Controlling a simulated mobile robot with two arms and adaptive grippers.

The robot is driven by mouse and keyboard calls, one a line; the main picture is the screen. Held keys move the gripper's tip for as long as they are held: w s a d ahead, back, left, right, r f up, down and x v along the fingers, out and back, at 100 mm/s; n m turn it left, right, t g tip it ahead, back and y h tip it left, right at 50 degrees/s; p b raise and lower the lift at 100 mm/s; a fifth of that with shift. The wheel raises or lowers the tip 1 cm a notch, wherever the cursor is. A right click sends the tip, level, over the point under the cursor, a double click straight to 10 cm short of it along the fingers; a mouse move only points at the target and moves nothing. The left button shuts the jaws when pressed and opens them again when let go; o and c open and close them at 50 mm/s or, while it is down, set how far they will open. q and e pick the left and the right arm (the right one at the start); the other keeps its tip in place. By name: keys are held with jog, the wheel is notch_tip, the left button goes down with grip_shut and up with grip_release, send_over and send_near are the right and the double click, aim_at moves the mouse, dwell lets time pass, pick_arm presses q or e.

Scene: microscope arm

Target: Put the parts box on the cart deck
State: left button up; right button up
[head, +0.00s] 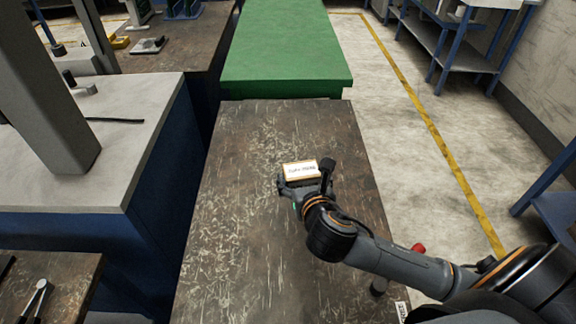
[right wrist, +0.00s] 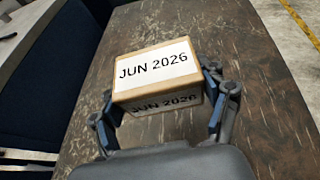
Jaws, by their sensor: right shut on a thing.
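The parts box (head: 301,170) is a small tan box with a white label. In the right wrist view the box (right wrist: 155,72) reads "JUN 2026" on its top and on its near side. My right gripper (head: 306,182) is shut on it, with one finger at each side of the box in the right wrist view (right wrist: 163,103). The box is over a long, dark, scratched surface (head: 250,240), which may be the cart deck. I cannot tell whether its underside touches that surface. My left gripper is not in view.
A green-topped table (head: 285,45) stands beyond the dark surface. A grey-topped blue bench (head: 125,150) is close on the left. A red knob (head: 418,248) shows near my right arm. Floor with a yellow line (head: 420,110) lies open on the right.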

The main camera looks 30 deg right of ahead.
jog(key=w+d+h+b, duration=0.1)
jog(key=w, duration=0.1)
jog(key=w+d+r+m+h+b, duration=0.1)
jog(key=w+d, duration=0.1)
jog(key=shift+d+m, duration=0.3)
jog(key=shift+w+d, duration=0.2)
jog(key=shift+w, duration=0.05)
jog(key=b, duration=0.2)
send_over(278, 165)
jog(key=s, duration=0.1)
notch_tip(278, 165, down, 8)
jog(key=shift+s+f, duration=0.1)
jog(key=shift+f, duration=0.05)
jog(key=shift+w+f, duration=0.45)
jog(key=shift+f, duration=0.05)
notch_tip(278, 165, down, 3)
jog(key=shift+w+f, duration=0.15)
jog(key=shift+f, duration=0.05)
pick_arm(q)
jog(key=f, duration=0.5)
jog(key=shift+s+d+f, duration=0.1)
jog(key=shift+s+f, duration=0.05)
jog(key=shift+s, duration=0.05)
